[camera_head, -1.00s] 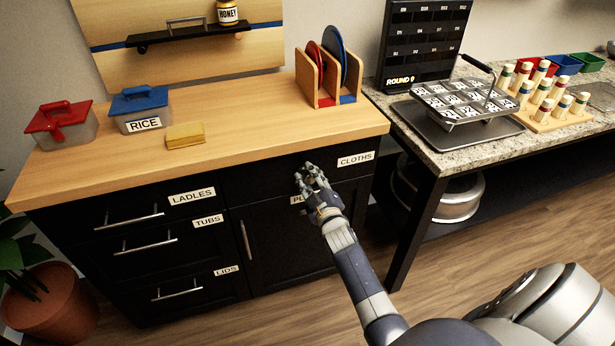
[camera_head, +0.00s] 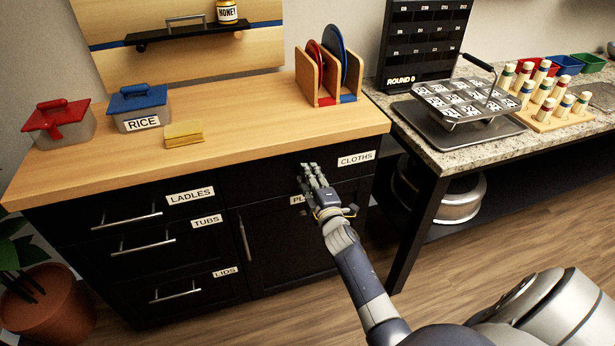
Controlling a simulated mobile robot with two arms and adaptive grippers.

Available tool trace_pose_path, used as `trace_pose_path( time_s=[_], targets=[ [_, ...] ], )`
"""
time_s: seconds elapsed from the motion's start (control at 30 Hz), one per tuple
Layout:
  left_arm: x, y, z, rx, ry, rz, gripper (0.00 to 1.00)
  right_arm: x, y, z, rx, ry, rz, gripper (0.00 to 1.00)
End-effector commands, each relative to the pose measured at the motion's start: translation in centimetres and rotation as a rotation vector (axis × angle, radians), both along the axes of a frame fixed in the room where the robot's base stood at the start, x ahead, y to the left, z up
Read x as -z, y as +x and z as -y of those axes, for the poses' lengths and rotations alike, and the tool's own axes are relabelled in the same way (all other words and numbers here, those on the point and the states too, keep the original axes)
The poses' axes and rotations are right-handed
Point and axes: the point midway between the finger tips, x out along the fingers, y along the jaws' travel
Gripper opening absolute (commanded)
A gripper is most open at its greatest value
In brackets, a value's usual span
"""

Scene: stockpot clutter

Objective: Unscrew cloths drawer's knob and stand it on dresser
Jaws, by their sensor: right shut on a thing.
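The cloths drawer (camera_head: 270,178) is the black drawer front at the top right of the dresser, with a white CLOTHS label (camera_head: 356,159). It looks closed. My right gripper (camera_head: 311,168) is at the middle of this drawer front, shut on the knob, which its fingers hide. I cannot tell whether the knob is still attached to the drawer. The dresser (camera_head: 240,133) has a light wooden top. My left gripper is not in view.
On the dresser top are a red-lidded container (camera_head: 60,122), a blue-lidded RICE container (camera_head: 140,108), a yellow sponge-like block (camera_head: 184,134) and a wooden plate rack (camera_head: 328,82). The front middle of the top is clear. A stone-topped table (camera_head: 440,155) stands at the right.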

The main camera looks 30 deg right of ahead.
Motion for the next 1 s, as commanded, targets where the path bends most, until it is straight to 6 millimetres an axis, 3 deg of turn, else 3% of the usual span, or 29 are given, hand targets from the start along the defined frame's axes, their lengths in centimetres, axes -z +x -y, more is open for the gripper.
trace_pose_path(
  time_s=[0.17,0.47,0.73,0.97,1.0],
  targets=[
    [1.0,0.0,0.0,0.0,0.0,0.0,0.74,0.1,0.0,-0.1,-0.003,-0.215,-0.049,0.0],
    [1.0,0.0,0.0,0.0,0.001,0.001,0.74,0.0,0.0,-0.1,-0.003,-0.242,-0.057,0.0],
    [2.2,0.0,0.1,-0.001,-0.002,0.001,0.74,0.1,0.0,-0.1,-0.003,-0.592,-0.139,0.0],
    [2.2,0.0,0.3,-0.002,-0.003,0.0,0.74,0.0,0.0,-0.1,-0.002,-0.622,-0.148,0.0],
    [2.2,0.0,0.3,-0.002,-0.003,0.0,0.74,0.0,0.0,-0.1,-0.002,-0.622,-0.148,0.32]
  ],
)
